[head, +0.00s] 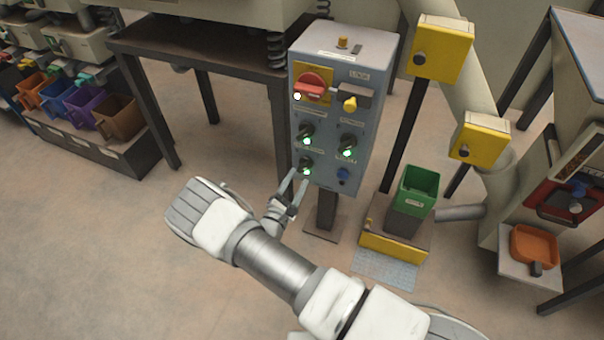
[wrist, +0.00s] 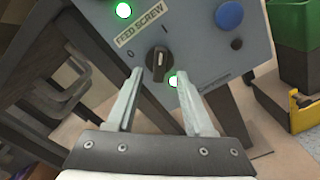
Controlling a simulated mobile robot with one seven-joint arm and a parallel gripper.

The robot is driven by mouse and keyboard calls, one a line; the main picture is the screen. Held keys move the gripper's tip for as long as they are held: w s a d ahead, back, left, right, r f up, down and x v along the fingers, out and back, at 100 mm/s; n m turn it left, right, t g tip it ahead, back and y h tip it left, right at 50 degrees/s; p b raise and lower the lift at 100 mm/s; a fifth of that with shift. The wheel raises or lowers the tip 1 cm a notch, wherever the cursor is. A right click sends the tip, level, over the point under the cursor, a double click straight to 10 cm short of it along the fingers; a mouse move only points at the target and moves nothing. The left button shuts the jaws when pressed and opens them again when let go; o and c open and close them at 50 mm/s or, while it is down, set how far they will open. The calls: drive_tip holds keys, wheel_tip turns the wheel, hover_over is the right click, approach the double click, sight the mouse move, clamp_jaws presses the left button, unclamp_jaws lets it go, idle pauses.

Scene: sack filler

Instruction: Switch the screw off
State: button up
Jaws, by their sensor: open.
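The feed screw switch is a dark rotary knob (wrist: 157,62) below a "FEED SCREW" label (wrist: 139,24), marked 0 and I. Its grip bar stands close to vertical in the wrist view, lined up with the I mark. In the head view the knob (head: 305,163) is the lowest left one on the grey control panel (head: 329,115). My gripper (head: 297,178) is open and empty just in front of it. In the wrist view the fingertips (wrist: 160,75) stand either side of the knob; contact cannot be told.
Other knobs with lit green lamps sit above (head: 306,131) and to the right (head: 348,141). A blue button (head: 343,175) is lower right, a red switch (head: 310,83) higher up. A green bin (head: 417,190) stands right of the panel, a table (head: 200,45) behind left.

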sight(302, 170)
drive_tip(key=shift+b+x, duration=0.45)
drive_tip(key=shift+x, duration=1.85)
clamp_jaws()
